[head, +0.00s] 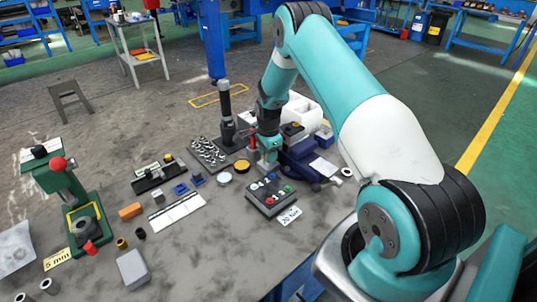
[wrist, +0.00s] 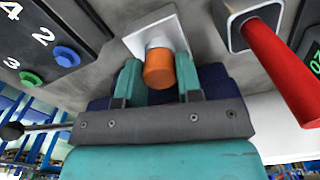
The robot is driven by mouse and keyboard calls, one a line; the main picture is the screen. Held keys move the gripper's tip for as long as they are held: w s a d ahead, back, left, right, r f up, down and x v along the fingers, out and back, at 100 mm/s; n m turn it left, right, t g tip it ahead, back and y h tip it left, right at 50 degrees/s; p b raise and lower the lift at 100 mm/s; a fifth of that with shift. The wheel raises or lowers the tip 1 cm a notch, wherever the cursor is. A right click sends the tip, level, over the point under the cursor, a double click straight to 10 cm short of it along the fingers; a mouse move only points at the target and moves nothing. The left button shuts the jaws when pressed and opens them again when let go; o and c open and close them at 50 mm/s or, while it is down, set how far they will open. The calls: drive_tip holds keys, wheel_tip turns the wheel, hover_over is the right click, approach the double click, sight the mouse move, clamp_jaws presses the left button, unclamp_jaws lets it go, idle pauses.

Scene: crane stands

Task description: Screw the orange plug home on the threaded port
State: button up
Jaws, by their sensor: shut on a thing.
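In the wrist view the orange plug (wrist: 159,70) sits between the two teal fingers of my gripper (wrist: 160,76), which is shut on it. A short pale collar, seemingly part of the threaded port (wrist: 157,43), shows just beyond the plug, in front of a square white plate (wrist: 178,34). The plug looks in line with the port; how far the threads are engaged is hidden. In the head view my gripper (head: 268,157) is low beside the blue vise (head: 308,158); the plug and port cannot be made out there.
A red handle (wrist: 283,75) stands close right of my gripper in the wrist view. A black button box (head: 271,196) lies in front of my gripper. A tray of metal parts (head: 208,152) and a green press (head: 75,200) are to the left.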

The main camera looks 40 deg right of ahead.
drive_tip(key=m, duration=0.5)
drive_tip(key=o, duration=1.1)
drive_tip(key=shift+c, duration=0.6)
